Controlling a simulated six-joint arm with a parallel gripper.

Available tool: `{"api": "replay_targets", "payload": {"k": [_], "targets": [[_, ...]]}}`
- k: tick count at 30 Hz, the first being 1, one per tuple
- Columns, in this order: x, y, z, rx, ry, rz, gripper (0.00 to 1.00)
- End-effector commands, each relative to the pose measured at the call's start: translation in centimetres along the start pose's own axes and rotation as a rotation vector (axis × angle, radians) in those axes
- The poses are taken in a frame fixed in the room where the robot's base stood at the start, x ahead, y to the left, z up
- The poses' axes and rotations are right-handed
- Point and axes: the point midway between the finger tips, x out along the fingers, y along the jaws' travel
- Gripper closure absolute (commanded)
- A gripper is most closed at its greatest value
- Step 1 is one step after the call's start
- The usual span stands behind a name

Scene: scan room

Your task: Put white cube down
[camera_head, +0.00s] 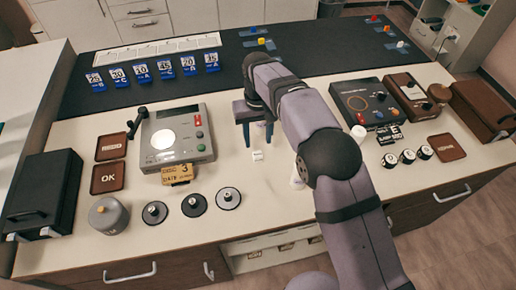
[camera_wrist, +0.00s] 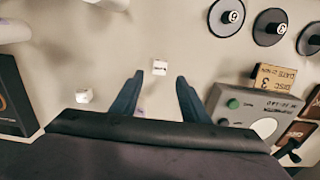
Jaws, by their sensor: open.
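A small white cube (camera_head: 258,155) with dark marking on one face rests on the pale counter, just in front of my gripper in the head view. In the wrist view the cube (camera_wrist: 160,67) lies a little beyond the fingertips, roughly in line with the gap between them. My gripper (camera_head: 257,143) is open and empty, its dark fingers pointing down. In the wrist view the two fingers of my gripper (camera_wrist: 157,76) are spread apart, with bare counter between them. I cannot tell how high the fingertips are above the counter.
A second small white block (camera_wrist: 83,96) lies to the left in the wrist view. A grey device (camera_head: 177,138) stands left of my gripper and a dark control box (camera_head: 370,103) right. Several knobbed discs (camera_head: 194,204) lie front left. Counter around the cube is clear.

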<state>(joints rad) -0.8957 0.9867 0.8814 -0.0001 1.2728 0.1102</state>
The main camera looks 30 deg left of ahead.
Motion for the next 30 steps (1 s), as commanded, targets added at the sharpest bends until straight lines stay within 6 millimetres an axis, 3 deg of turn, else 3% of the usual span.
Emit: {"api": "replay_targets", "payload": {"k": [9,20,25,30], "targets": [[-3.6,0.0,0.0,0.0,0.001,0.0,0.59],[-4.1,0.3,0.1,0.004,0.0,0.0,0.59],[-4.5,2.9,0.8,0.045,0.0,0.0,0.59],[-5.3,8.7,3.3,0.139,-0.001,0.001,0.59]]}}
